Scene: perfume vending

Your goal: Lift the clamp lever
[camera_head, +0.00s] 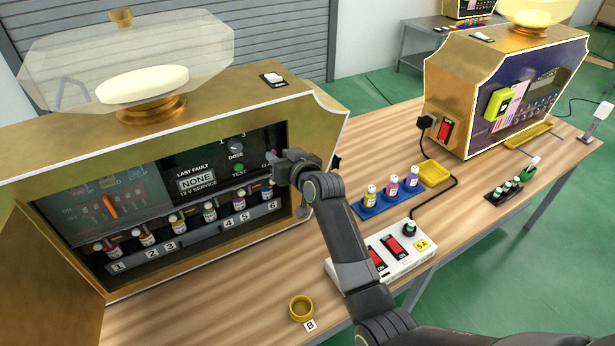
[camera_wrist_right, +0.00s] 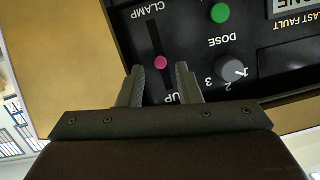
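The clamp lever shows in the right wrist view as a pink knob (camera_wrist_right: 160,62) in a dark vertical slot between the upside-down labels CLAMP and UP. My right gripper (camera_wrist_right: 162,82) is open, with one finger on each side of the slot and its tips close to the knob. I cannot tell whether a finger touches it. In the head view my right gripper (camera_head: 279,167) is at the right end of the gold machine's (camera_head: 225,95) dark control panel and largely hides the lever. My left gripper is not in view.
Beside the lever are a dose dial (camera_wrist_right: 232,70) and a green button (camera_wrist_right: 220,13). Numbered bottles stand in the machine's lower row. A white switch box (camera_head: 405,262), a blue bottle tray (camera_head: 376,208) and a gold cup (camera_head: 301,308) are on the table (camera_head: 210,318).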

